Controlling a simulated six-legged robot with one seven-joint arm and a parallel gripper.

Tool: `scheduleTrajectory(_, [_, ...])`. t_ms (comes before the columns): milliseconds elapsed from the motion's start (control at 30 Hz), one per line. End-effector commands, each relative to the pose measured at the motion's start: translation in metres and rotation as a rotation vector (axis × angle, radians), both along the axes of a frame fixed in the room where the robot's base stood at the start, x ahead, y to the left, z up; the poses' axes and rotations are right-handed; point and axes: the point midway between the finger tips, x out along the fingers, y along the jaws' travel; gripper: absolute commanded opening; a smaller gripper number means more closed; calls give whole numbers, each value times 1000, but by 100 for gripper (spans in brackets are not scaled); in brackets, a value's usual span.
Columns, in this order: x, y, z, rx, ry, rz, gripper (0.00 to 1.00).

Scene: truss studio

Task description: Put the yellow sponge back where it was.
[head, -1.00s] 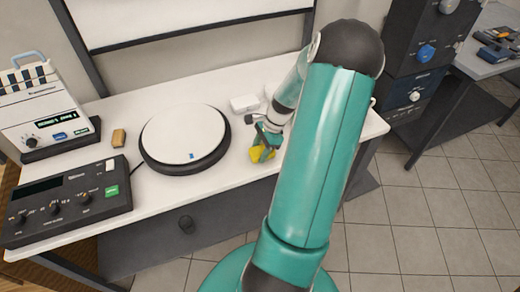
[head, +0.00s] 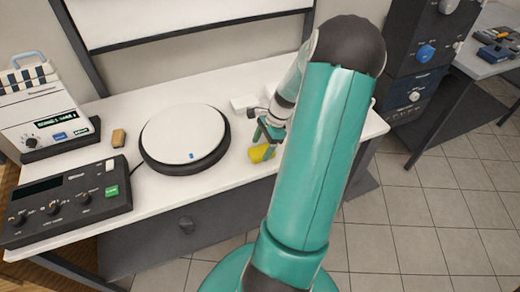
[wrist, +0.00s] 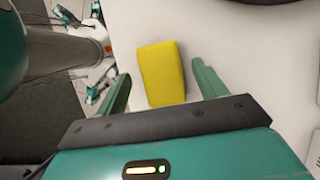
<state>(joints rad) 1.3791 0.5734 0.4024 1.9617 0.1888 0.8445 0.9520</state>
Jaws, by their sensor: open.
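The yellow sponge (head: 262,153) lies on the white bench top, right of the round white plate and near the bench's front edge. In the wrist view the sponge (wrist: 161,74) shows as a plain yellow block between the two green fingers, with a gap on each side. My gripper (wrist: 158,82) is open and touches neither side of it. In the head view my gripper (head: 268,132) is just above and behind the sponge, partly hidden by my arm.
The round white plate (head: 184,134) on its dark base stands left of the sponge. A tan block (head: 118,138), a control box (head: 68,200) and a device with a display (head: 42,108) are farther left. A small white box (head: 244,103) is behind my gripper.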

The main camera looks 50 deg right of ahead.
Motion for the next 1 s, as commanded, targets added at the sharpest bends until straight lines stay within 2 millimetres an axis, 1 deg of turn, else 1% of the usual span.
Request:
scheduleTrajectory(33, [-2, -5, 11, -5, -1, -2, 71])
scheduleTrajectory(200, [-9, -18, 46, -5, -1, -2, 71])
scheduleTrajectory(300, [-13, -24, 64, -4, -2, -2, 71])
scheduleTrajectory(400, [-17, -29, 78, -3, -2, 0, 71])
scheduleTrajectory(533, [-19, -32, 87, -1, -1, 1, 71])
scheduleTrajectory(733, [-19, -33, 90, -1, -1, 1, 71])
scheduleTrajectory(800, [-17, -30, 92, -7, -1, 13, 71])
scheduleTrajectory(867, [-11, -23, 97, -24, -2, 47, 71])
scheduleTrajectory(967, [6, 2, 115, -87, -7, 168, 71])
scheduleTrajectory(1000, [14, 16, 125, -122, -12, 234, 71])
